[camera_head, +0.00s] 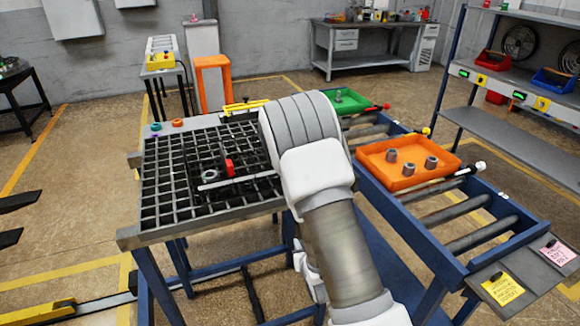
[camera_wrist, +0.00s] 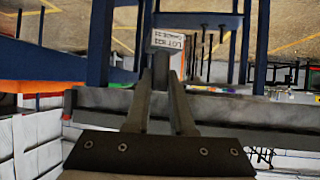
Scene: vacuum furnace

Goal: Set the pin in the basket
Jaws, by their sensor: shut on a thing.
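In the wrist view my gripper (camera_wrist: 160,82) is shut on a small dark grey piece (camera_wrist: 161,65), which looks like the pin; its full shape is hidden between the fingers. In the head view my arm hides the gripper and what it holds. A dark wire basket (camera_head: 248,188) appears to lie on the grid-top table (camera_head: 160,212), partly behind my arm. A red part (camera_head: 229,166) and a pale bar (camera_head: 222,181) show at it. A white tag (camera_wrist: 168,40) with lot and charge lettering shows just beyond the fingertips; I cannot tell whether it touches them.
An orange tray (camera_head: 385,182) with grey cylindrical pieces (camera_head: 408,169) sits on the roller conveyor (camera_head: 455,214) to the right. A green tray (camera_head: 346,108) is behind it. Small coloured rings (camera_head: 178,123) lie at the table's far left corner. The table's left part is clear.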

